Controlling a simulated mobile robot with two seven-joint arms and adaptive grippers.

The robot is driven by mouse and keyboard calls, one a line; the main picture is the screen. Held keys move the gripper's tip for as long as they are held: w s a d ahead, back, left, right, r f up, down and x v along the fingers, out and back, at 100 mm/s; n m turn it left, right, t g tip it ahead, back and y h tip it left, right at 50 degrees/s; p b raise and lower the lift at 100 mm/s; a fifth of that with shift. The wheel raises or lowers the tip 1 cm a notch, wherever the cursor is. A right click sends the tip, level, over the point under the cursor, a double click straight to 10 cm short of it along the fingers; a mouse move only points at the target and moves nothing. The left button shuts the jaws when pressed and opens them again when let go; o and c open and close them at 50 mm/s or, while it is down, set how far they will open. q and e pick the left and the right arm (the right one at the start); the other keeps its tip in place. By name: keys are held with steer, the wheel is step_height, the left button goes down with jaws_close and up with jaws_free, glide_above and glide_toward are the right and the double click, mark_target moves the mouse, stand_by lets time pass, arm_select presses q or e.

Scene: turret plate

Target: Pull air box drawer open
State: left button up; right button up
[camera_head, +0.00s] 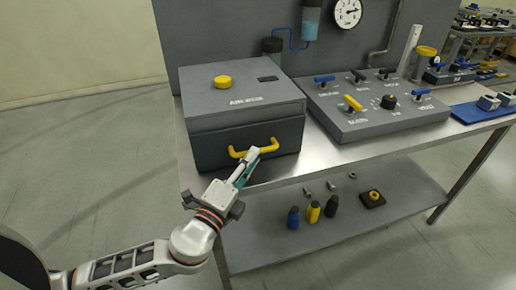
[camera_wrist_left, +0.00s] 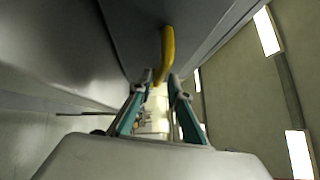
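The air box (camera_head: 240,95) is a grey box with a yellow button on its lid, at the left of the bench. Its dark drawer front (camera_head: 215,150) carries a yellow bar handle (camera_head: 266,147) and sits flush under the lid, looking shut. My left gripper (camera_head: 247,160) is at the handle's middle, coming from the front and below. In the left wrist view, the yellow handle (camera_wrist_left: 167,52) reaches down between the fingertips of my left gripper (camera_wrist_left: 161,78). The fingers are apart, with a gap showing beside the handle; I cannot tell whether either touches it. My right gripper is not in view.
A control panel (camera_head: 350,128) with blue and yellow levers stands right of the box. A blue tray (camera_head: 472,113) is farther right. The lower shelf (camera_head: 290,240) holds several small bottles and parts. The floor left of the bench is clear.

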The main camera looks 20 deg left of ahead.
arm_select(q)
steer(key=shift+x, duration=1.2)
steer(key=shift+w+d+r, duration=0.1)
steer(key=shift+w+d, duration=0.05)
steer(key=shift+w, duration=0.45)
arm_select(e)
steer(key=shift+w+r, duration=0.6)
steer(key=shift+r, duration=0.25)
arm_select(q)
jaws_close()
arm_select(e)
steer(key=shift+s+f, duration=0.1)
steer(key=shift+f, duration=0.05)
arm_select(q)
steer(key=shift+s, duration=0.15)
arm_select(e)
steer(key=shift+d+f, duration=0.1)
